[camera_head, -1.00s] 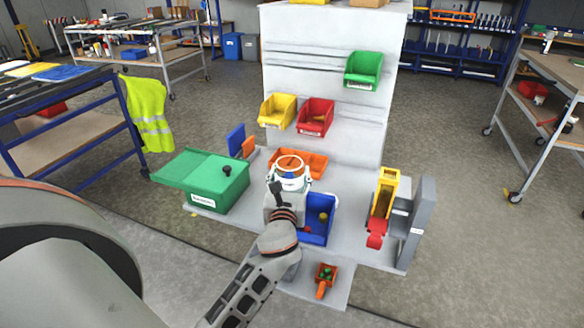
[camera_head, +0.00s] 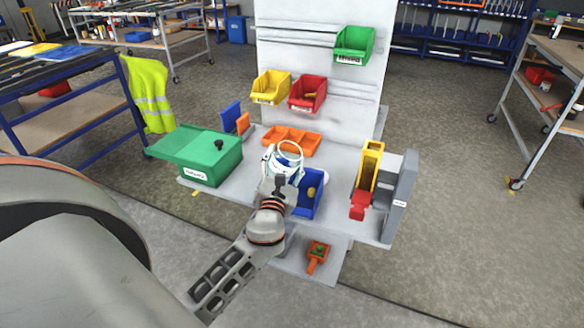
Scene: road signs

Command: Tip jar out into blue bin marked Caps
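The jar (camera_head: 284,163) is pale and see-through, with a round rim at its top. It is at the end of my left gripper (camera_head: 279,181), which appears shut on it; the fingers are small and partly hidden. The jar appears tilted, but I cannot tell how far, nor what is inside. The blue bin (camera_head: 306,207) stands on the grey bench just right of and below the jar, partly hidden by my gripper. A yellow piece (camera_head: 311,192) lies in it. No label is readable on it. My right gripper is not in view.
An orange divided tray (camera_head: 292,139) is behind the jar. A green lidded box (camera_head: 206,165) is left, a yellow and red tool (camera_head: 368,174) and grey upright panel (camera_head: 401,200) right. Yellow (camera_head: 271,88), red (camera_head: 308,94) and green (camera_head: 354,45) bins hang behind.

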